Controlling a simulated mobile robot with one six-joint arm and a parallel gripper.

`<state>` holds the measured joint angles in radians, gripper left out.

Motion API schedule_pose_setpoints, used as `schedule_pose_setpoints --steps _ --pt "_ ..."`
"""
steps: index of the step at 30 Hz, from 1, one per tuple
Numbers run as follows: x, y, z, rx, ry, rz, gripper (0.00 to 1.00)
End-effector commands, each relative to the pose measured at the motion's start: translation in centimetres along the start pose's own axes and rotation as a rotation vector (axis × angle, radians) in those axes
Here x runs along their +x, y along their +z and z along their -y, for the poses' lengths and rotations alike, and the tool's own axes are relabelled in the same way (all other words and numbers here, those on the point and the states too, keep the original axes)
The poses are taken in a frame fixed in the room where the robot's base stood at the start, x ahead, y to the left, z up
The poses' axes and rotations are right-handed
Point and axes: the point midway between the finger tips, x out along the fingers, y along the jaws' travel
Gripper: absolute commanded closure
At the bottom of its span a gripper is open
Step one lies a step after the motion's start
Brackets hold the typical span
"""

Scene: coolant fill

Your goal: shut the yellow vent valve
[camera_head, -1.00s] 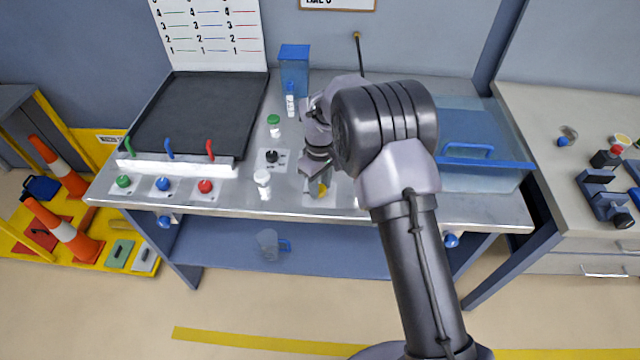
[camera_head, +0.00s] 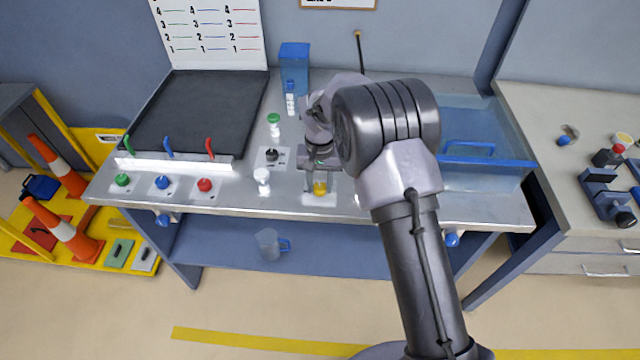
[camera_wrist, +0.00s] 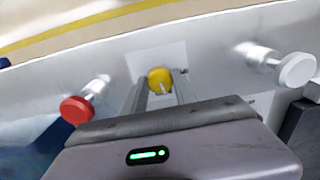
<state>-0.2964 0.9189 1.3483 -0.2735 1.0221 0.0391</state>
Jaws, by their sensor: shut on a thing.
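The yellow vent valve (camera_head: 320,188) is a small round yellow knob on a pale plate near the bench's front edge. In the wrist view the knob (camera_wrist: 160,80) sits between my fingertips, with a pale pointer mark on its face. My gripper (camera_wrist: 160,90) is shut on the knob from above, one finger on each side. In the head view my gripper (camera_head: 320,176) is right over the valve, and its fingers partly cover it.
Red (camera_head: 205,185), blue (camera_head: 162,183) and green (camera_head: 122,180) knobs stand along the front left. A white-capped fitting (camera_head: 262,177) and a black knob (camera_head: 271,155) are close by on the left. A blue-rimmed tank (camera_head: 485,170) stands to the right.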

Motion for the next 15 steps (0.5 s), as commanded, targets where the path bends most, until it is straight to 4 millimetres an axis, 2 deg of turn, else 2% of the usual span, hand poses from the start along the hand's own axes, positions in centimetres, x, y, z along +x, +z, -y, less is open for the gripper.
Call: schedule_pose_setpoints --steps 6,15 --pt "0.01 -0.02 0.01 0.099 0.0 -0.001 1.0" --pt "-0.01 -0.02 0.01 0.159 0.0 -0.001 1.0"
